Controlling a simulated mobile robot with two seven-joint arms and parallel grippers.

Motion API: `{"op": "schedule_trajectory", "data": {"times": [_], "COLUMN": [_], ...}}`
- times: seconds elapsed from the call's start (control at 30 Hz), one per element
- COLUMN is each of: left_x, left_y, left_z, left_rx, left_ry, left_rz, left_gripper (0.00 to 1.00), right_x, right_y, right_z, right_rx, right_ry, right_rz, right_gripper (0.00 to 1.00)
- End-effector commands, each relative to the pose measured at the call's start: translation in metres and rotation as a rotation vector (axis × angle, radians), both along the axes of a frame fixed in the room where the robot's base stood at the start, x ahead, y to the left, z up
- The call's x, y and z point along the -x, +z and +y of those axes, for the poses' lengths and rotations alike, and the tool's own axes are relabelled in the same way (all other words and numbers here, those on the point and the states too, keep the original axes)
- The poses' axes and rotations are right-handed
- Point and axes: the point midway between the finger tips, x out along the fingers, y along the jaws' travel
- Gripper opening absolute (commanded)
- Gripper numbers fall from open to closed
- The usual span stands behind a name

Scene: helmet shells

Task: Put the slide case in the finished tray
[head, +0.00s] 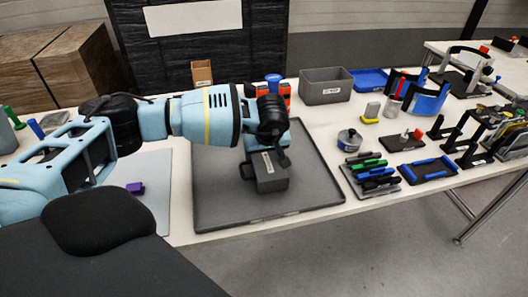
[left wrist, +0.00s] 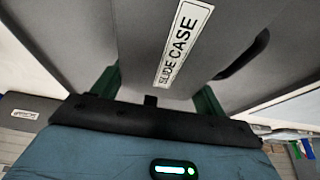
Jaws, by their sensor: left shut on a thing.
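The slide case (head: 272,180) is a dark grey box with a white label, over the middle of a large flat dark grey tray (head: 240,216). My left gripper (head: 265,158) reaches down from above and is shut on the slide case. In the left wrist view the case (left wrist: 225,60) fills the top, its "SLIDE CASE" label readable, between the green fingers. I cannot tell whether the case touches the tray floor. I cannot read a name on the tray. My right gripper is not in view.
Behind the tray stand a grey bin (head: 325,88) and a small cardboard box (head: 202,73). To the right are a round tin (head: 349,140), a rack of coloured pens (head: 372,175) and several stands. A purple piece (head: 135,188) lies on a light mat at left. The tray around the case is clear.

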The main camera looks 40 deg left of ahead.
Motion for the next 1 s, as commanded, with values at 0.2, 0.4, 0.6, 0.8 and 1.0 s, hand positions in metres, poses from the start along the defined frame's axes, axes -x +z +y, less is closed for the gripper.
{"op": "schedule_trajectory", "data": {"times": [0.2,0.4,0.6,0.8,1.0], "left_x": [0.0,0.0,0.0,0.0,0.008], "left_y": [-0.002,-0.002,-0.002,0.005,0.034], "left_z": [0.0,0.0,0.0,-0.002,-0.011], "left_rx": [0.001,0.001,0.001,0.001,0.001], "left_ry": [0.0,0.0,0.0,-0.001,-0.004], "left_rz": [-0.001,-0.001,-0.001,-0.003,-0.004], "left_gripper": [0.44,0.94,0.94,0.94,0.94], "right_x": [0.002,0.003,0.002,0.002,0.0], "right_y": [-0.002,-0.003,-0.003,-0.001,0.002], "right_z": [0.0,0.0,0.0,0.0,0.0], "right_rx": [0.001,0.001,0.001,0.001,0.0], "right_ry": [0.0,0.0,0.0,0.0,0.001], "right_rz": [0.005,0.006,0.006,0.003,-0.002], "right_gripper": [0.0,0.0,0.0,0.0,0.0]}}
